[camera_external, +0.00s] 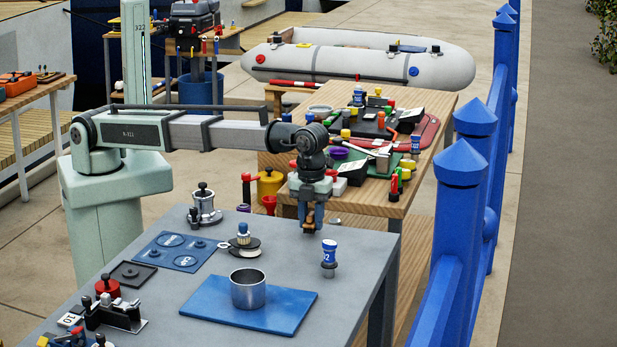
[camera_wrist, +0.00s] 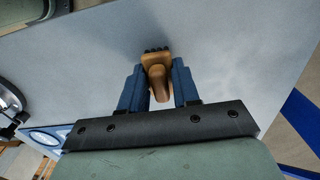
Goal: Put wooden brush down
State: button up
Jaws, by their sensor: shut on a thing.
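My gripper (camera_external: 311,222) is at the far right part of the grey table, pointing down. It is shut on the wooden brush (camera_wrist: 158,72), which also shows between the fingers in the wrist view (camera_wrist: 159,78) as a tan-brown handle with dark bristles at its far end. In the external view the brush (camera_external: 309,227) is mostly hidden by the fingers. The bristle end is close to the grey tabletop (camera_wrist: 230,55); I cannot tell whether it touches.
A blue-and-white labelled bottle (camera_external: 329,256) stands right of my gripper. A metal cup (camera_external: 248,290) sits on a blue mat (camera_external: 290,310) nearer the camera. The tabletop around the brush is clear.

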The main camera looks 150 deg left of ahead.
aim_at(311, 213)
jog(key=shift+f, duration=0.65)
jog(key=shift+f, duration=0.15)
jog(key=o, duration=1)
jog(key=shift+o, duration=0.2)
notch_tip(311, 213, up, 12)
jog(key=shift+r, duration=0.15)
